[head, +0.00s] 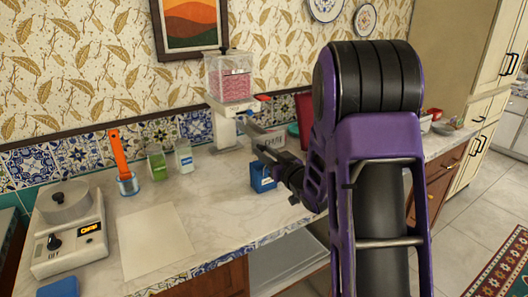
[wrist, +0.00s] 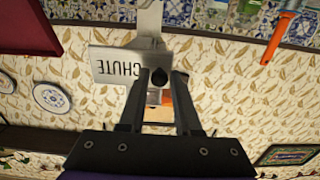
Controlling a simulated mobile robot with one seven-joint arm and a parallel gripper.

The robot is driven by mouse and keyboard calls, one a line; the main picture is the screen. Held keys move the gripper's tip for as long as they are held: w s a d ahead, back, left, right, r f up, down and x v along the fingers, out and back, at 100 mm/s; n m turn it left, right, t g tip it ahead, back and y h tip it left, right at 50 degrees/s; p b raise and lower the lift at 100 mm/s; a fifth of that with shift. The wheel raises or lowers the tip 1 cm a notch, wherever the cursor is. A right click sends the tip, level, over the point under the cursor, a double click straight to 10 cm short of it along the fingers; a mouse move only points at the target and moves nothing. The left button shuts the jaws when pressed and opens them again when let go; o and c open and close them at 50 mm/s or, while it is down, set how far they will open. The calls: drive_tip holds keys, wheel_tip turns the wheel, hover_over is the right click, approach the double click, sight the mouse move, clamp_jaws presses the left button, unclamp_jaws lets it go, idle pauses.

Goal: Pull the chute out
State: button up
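The chute's white plate (wrist: 112,66), lettered CHUTE, shows upside down in the wrist view, with a dark round knob close to its right edge. In the head view the lettered plate (head: 288,137) shows at the white dispenser (head: 226,125), partly hidden by my arm. My gripper (wrist: 160,77) has its two dark fingers apart, with a gap between them. The tips are close to the knob; I cannot tell whether they touch it. In the head view my gripper (head: 268,155) is beside the chute, pointing up and left.
A blue box (head: 262,178) stands on the counter just below my gripper. A clear hopper of pink grains (head: 232,78) tops the dispenser. Small containers (head: 157,163), an orange-handled tool (head: 119,153) and a scale (head: 70,235) stand left. A pale sheet (head: 153,240) lies on the counter.

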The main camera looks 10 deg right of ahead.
drive_tip(key=o, duration=0.3)
drive_tip(key=shift+r, duration=0.1)
drive_tip(key=b+v, duration=0.2)
drive_tip(key=v, duration=1.5)
drive_tip(key=shift+s+d, duration=0.1)
drive_tip(key=shift+s, duration=0.15)
